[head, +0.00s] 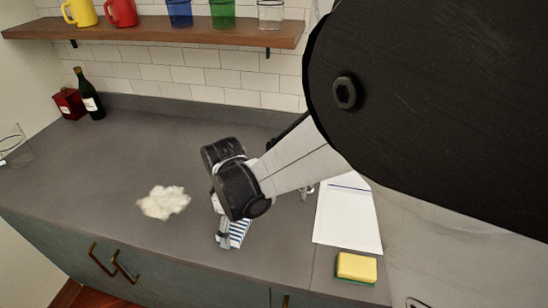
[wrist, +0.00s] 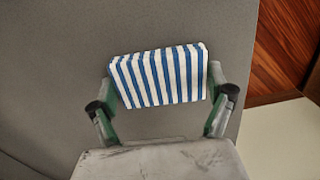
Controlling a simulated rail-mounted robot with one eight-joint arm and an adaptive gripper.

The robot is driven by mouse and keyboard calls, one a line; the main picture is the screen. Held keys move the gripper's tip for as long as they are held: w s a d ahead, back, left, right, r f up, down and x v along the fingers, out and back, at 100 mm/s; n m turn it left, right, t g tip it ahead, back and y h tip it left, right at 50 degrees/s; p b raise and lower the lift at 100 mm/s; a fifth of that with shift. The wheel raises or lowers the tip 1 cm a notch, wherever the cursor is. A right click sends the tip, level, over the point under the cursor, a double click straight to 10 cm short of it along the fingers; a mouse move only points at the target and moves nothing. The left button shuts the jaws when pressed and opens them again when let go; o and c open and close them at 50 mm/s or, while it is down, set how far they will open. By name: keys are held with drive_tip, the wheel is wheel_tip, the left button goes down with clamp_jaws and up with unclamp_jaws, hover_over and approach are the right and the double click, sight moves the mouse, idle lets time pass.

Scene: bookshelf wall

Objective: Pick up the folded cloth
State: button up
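The folded cloth (wrist: 158,76) is a flat block with blue and white stripes. In the head view the cloth (head: 238,233) lies on the grey counter near its front edge, partly hidden by my gripper. My gripper (wrist: 163,73) is right over it, pointing down; in the head view my gripper (head: 226,236) hides the cloth's left part. In the wrist view its two fingers are spread wide, one at each short end of the cloth. The left finger overlaps the cloth's edge in the picture. I cannot tell whether either finger touches it.
A crumpled cream heap (head: 163,202) lies left of my gripper. A white sheet (head: 347,215) and a yellow-green sponge (head: 356,267) lie to the right. A dark bottle (head: 89,94), a red box (head: 69,103) and a clear glass (head: 15,150) stand far left. A shelf (head: 160,30) hangs above.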

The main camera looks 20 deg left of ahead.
drive_tip(key=shift+c, duration=1)
drive_tip(key=shift+r, duration=0.1)
wheel_tip(320, 180, up, 10)
drive_tip(key=p, duration=0.4)
drive_tip(key=shift+p, duration=0.35)
